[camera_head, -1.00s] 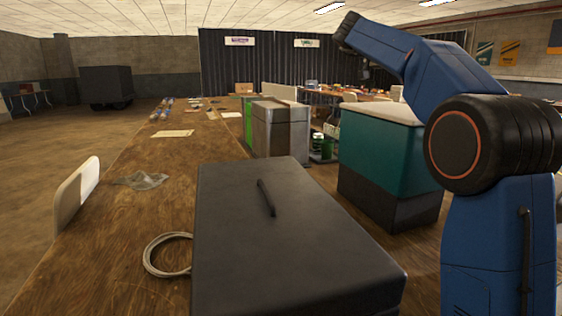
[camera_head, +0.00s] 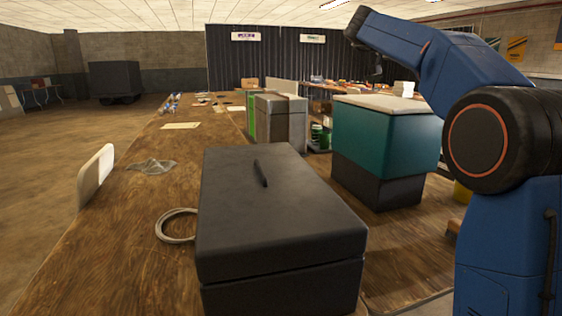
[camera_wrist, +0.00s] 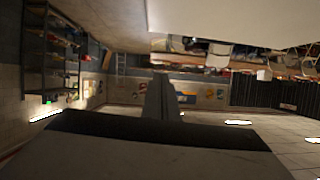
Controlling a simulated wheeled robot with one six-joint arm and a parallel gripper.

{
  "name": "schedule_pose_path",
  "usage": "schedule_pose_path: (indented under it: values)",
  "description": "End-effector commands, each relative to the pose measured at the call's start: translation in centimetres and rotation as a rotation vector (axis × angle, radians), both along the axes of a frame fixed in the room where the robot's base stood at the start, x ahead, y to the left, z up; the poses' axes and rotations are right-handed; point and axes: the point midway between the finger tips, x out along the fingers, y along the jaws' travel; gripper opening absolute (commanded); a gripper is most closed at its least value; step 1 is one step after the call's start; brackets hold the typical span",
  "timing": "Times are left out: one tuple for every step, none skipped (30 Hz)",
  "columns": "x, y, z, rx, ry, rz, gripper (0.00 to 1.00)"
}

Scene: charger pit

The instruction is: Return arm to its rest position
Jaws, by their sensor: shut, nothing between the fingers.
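My blue arm (camera_head: 430,62) is folded up at the right of the head view, with its elbow raised. It reaches left, above and apart from the bench and the teal cabinet. My gripper (camera_head: 376,73) is small and dark, hanging beneath the far end of the arm, with nothing visible in it. In the wrist view the dark fingers (camera_wrist: 166,98) are together and empty. That view looks turned over, with the ceiling low in the picture.
A closed black case (camera_head: 275,215) lies on the wooden bench (camera_head: 110,235), near a cable coil (camera_head: 168,228). A teal cabinet (camera_head: 385,135) with a pale top stands behind, left of my arm. A grey metal bin (camera_head: 280,122) stands farther back. Open floor (camera_head: 60,150) lies at left.

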Motion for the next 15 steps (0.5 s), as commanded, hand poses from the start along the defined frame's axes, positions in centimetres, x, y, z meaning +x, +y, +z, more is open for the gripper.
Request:
schedule_pose_path:
  values:
    - [-0.2, -0.2, 0.5, -0.015, -0.021, 0.006, 0.0]
    - [-0.3, -0.3, 0.9, -0.025, -0.035, 0.012, 0.0]
    - [-0.3, -0.5, 1.4, -0.039, -0.054, 0.017, 0.0]
    - [-0.4, -0.6, 1.7, -0.05, -0.069, 0.025, 0.0]
    - [-0.4, -0.7, 2.0, -0.063, -0.084, 0.031, 0.0]
    - [-0.5, -0.9, 2.6, -0.079, -0.108, 0.041, 0.0]
    - [-0.6, -1.0, 3.0, -0.094, -0.125, 0.05, 0.0]
    - [-0.7, -1.0, 3.5, -0.107, -0.145, 0.06, 0.0]
    - [-0.7, -1.1, 4.0, -0.126, -0.168, 0.075, 0.0]
    - [-0.9, -1.2, 4.6, -0.141, -0.189, 0.088, 0.0]
    - [-0.9, -1.2, 5.0, -0.156, -0.21, 0.101, 0.0]
    - [-1.1, -1.2, 5.7, -0.177, -0.238, 0.122, 0.0]
    - [-1.2, -1.2, 6.3, -0.196, -0.261, 0.141, 0.0]
    - [-1.4, -1.1, 6.8, -0.214, -0.286, 0.162, 0.0]
    - [-1.6, -0.9, 7.7, -0.239, -0.32, 0.195, 0.0]
